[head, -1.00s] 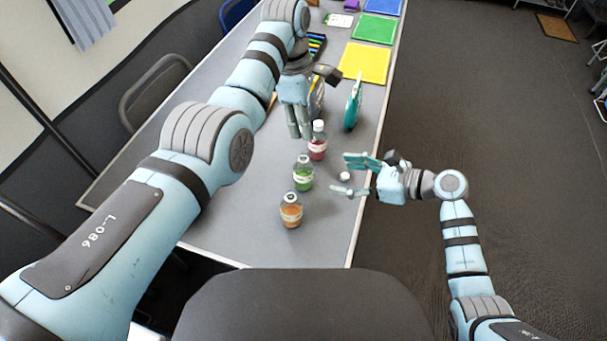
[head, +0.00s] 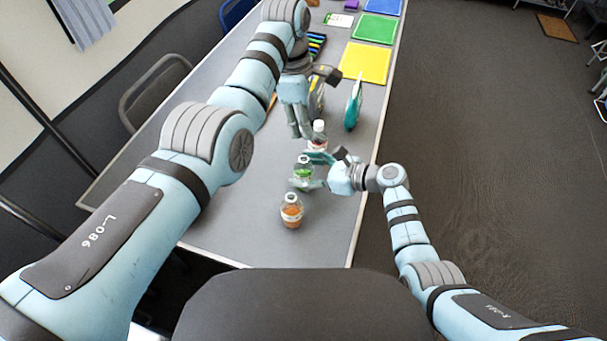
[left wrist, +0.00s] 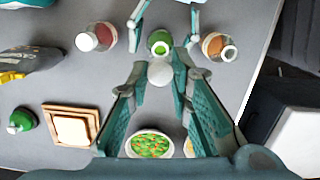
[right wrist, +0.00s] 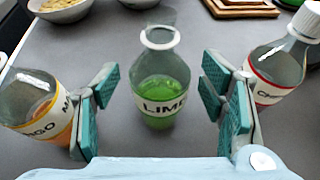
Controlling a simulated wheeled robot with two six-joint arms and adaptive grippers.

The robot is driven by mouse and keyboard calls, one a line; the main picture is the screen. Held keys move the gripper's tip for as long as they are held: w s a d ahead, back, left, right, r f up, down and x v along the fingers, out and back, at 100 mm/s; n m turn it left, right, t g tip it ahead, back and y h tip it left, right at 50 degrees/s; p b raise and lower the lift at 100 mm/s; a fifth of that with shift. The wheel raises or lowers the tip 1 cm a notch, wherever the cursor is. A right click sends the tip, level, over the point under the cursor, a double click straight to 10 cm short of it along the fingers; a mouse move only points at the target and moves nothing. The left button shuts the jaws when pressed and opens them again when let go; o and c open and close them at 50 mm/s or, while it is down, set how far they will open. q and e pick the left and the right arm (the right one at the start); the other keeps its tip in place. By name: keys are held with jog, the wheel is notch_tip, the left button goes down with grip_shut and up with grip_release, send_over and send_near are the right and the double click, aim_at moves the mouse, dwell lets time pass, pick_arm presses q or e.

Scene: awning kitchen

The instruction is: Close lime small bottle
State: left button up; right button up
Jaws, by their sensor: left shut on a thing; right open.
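The lime bottle (head: 303,172) stands upright and uncapped on the table, with green liquid inside; its open mouth shows in the right wrist view (right wrist: 160,37). My right gripper (head: 312,172) is open, with one finger on either side of the lime bottle; in the right wrist view (right wrist: 162,103) gaps show between bottle and fingers. My left gripper (head: 301,136) is shut on a white cap (left wrist: 160,74), held between its fingertips. In the left wrist view the cap appears just below the lime bottle (left wrist: 160,42), apart from its mouth.
The open mango bottle (head: 292,211) stands nearer me, and the white-capped cherry bottle (right wrist: 276,70) stands on the other side, both close to my right fingers. A bowl of salad (left wrist: 150,143) and a wooden tray with bread (left wrist: 75,128) are nearby.

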jog(key=shift+w+a+f, duration=0.1)
jog(key=shift+a, duration=0.1)
grip_shut()
pick_arm(q)
jog(key=shift+f, duration=2.45)
jog(key=shift+f, duration=0.9)
